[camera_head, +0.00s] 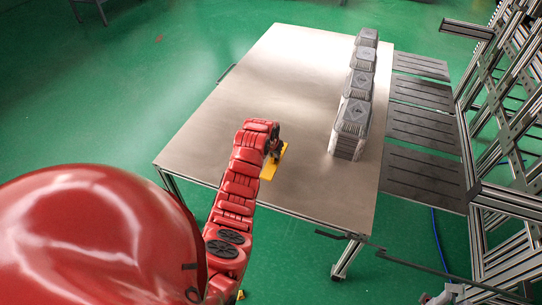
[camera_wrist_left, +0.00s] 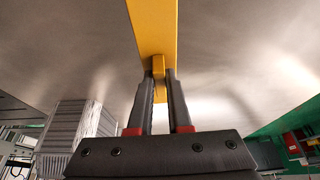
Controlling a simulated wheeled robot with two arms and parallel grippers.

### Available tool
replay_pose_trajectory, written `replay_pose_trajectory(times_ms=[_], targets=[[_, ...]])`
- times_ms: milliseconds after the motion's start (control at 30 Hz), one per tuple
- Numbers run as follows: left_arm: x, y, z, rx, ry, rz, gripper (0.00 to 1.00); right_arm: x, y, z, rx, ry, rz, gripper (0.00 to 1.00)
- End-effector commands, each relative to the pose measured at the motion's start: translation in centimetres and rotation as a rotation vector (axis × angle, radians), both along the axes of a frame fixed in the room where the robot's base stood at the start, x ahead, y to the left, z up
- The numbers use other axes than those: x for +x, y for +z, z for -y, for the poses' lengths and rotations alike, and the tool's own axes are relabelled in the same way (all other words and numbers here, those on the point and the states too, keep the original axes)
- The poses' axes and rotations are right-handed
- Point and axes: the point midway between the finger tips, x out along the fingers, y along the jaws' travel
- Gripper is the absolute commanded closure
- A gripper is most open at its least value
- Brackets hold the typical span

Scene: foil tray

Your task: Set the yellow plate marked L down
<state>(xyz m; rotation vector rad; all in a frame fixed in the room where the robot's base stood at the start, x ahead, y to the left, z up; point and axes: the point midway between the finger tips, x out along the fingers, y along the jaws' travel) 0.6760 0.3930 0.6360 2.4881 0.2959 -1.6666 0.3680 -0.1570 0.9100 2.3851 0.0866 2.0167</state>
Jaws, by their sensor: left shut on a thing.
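The yellow plate (camera_head: 268,171) is at the near part of the steel table, partly hidden by my left arm and gripper. In the left wrist view the plate (camera_wrist_left: 152,28) is a long yellow strip with a small tab between the fingertips. My left gripper (camera_head: 274,154) is shut on this tab, and its two dark fingers also show in the left wrist view (camera_wrist_left: 158,76). I cannot tell whether the plate touches the table top or is just above it. The mark L is not readable. My right gripper is not in view.
The steel table (camera_head: 235,110) is bare on its left and middle. Several stacks of grey foil trays (camera_head: 351,122) stand in a row along its right side. Dark slotted panels (camera_head: 424,130) and a metal frame (camera_head: 505,110) lie beyond the right edge.

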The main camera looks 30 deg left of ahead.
Motion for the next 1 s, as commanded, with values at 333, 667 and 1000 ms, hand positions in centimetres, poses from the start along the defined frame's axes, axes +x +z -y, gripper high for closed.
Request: replay_pose_trajectory(times_ms=[333, 667, 1000], targets=[[0.8, -0.1, -2.3, 0.001, 0.000, 0.003, 1.00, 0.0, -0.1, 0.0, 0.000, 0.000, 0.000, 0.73], [0.7, -3.7, -2.2, 0.001, -0.001, 0.001, 1.00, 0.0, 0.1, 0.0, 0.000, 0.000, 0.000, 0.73], [0.8, -4.0, -2.1, 0.001, -0.001, 0.002, 0.74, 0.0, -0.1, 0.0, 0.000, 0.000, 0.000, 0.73]])
